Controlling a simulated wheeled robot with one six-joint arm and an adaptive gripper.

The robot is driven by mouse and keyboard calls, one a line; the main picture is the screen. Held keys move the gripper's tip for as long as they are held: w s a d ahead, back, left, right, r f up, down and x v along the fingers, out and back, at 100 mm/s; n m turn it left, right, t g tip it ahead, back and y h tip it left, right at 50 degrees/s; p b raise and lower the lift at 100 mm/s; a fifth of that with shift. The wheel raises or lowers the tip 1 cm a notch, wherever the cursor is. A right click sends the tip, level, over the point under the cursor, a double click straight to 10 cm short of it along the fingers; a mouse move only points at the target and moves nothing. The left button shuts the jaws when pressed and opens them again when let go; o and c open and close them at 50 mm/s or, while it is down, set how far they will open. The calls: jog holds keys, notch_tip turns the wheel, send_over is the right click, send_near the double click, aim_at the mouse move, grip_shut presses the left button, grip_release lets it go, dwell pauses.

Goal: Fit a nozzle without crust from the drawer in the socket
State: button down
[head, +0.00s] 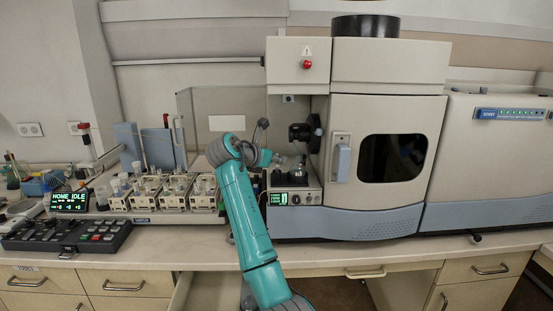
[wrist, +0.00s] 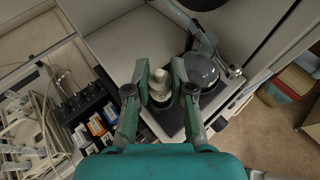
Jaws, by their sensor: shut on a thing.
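My gripper (wrist: 160,78) is shut on a small white, pale-tipped piece (wrist: 160,88), which looks like a nozzle. It sits between the two green fingers in the wrist view. The picture is too small to tell whether it bears crust. In the head view my gripper (head: 277,160) is at the open bay of the spectrometer (head: 385,105), left of a black round fitting (head: 301,132). I cannot pick out the socket. A drawer (head: 181,292) stands open below the bench, its inside mostly hidden.
A black rack with small coloured boxes (wrist: 97,128) and tubing are left of the gripper in the wrist view. The bench front (head: 340,252) is clear.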

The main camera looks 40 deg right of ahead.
jog(key=c, duration=0.9)
grip_release()
jog(key=v, duration=1.2)
